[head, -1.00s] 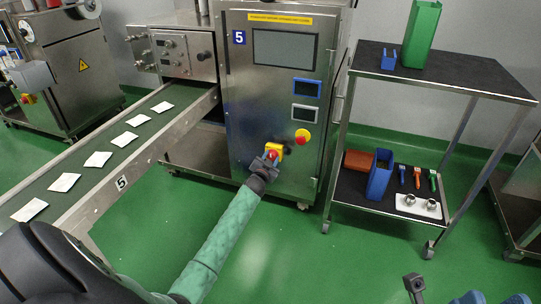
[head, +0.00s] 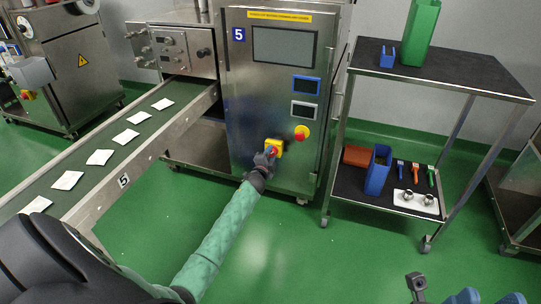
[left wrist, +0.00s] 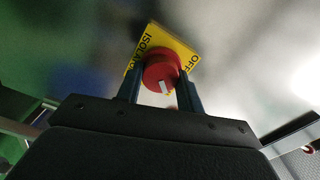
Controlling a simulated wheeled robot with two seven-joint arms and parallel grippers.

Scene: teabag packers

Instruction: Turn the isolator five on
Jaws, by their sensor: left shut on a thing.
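Isolator five is a red knob on a yellow plate (head: 278,145) low on the front of the steel machine marked 5. My left gripper (head: 268,156) reaches it from below and covers part of it. In the left wrist view, the red knob (left wrist: 162,71) sits between the two dark fingers, which are shut on its sides. The knob's white mark points down in that view. The plate (left wrist: 187,52) appears tilted, with "ISOL..." on the left and "OFF" on the right. Blue and dark parts at the head view's bottom right seem to belong to my right gripper (head: 490,298); its jaws are unclear.
A red emergency button (head: 301,132) on a yellow base is up and right of the isolator. A conveyor (head: 105,181) with several teabags runs at left. A two-shelf cart (head: 455,78) stands at right. Green floor between them is open.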

